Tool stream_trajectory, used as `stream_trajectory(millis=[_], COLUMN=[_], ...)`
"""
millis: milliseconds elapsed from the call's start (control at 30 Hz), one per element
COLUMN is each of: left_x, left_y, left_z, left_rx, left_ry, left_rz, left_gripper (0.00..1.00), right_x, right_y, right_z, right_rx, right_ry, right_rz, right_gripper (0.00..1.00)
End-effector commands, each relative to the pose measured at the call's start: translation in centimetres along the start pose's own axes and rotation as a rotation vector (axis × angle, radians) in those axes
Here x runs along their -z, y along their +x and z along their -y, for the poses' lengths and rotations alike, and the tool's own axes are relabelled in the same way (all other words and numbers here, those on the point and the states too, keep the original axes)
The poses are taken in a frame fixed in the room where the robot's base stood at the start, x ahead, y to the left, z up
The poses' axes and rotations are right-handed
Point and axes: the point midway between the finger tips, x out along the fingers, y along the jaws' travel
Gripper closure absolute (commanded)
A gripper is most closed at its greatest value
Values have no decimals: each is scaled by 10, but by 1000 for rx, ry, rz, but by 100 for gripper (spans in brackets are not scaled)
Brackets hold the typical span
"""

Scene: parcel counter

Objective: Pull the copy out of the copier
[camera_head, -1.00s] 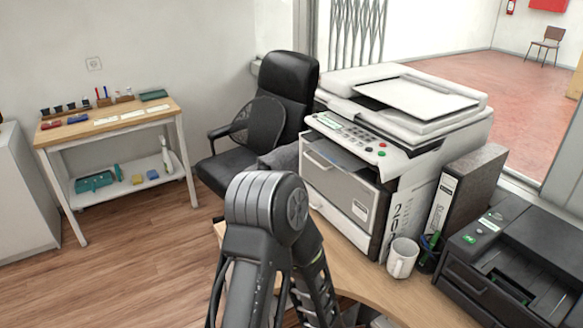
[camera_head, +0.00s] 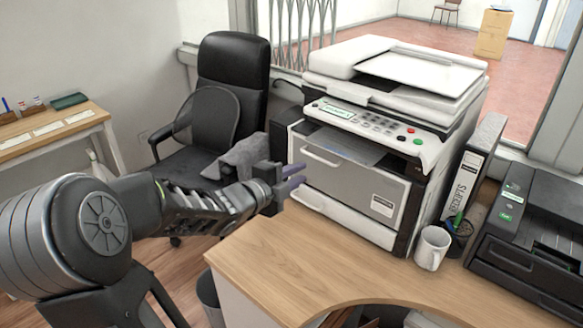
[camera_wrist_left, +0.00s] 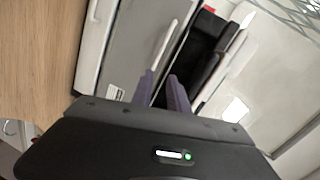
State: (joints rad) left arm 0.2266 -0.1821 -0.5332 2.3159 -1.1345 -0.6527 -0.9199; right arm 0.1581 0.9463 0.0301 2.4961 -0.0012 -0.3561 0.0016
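The white and grey copier (camera_head: 395,100) stands on the wooden counter. A bluish-grey sheet, apparently the copy (camera_head: 345,147), lies in the dark output slot below the control panel. Below the slot is a grey drawer front with a pale handle (camera_head: 320,157), also visible in the left wrist view (camera_wrist_left: 165,42). My left gripper (camera_head: 297,177) is open and empty, its purple fingers apart, at the left of the drawer front and below the slot. The fingers also show in the left wrist view (camera_wrist_left: 162,92). I cannot make out the copy there. My right gripper is not in view.
A white mug (camera_head: 432,248), a pen holder (camera_head: 458,240) and a binder (camera_head: 472,170) stand right of the copier. A black printer (camera_head: 530,240) is farther right. A black office chair (camera_head: 232,75) stands behind my arm. The counter (camera_head: 290,255) before the copier is clear.

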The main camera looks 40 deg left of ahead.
Motion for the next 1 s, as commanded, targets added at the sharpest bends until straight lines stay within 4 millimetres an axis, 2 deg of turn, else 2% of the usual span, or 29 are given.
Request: stream_trajectory(millis=[100,300,733,1000], left_x=[9,12,12,14], left_y=[1,1,3,21], left_z=[0,1,2,5], left_rx=[1,8,8,7], left_ry=[127,208,208,207], left_rz=[-37,-47,-46,-47], left_gripper=[80,80,80,80], right_x=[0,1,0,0], right_y=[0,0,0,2], right_z=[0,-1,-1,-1], right_rx=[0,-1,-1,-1], right_ry=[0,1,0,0], right_rz=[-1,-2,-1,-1], right_gripper=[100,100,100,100])
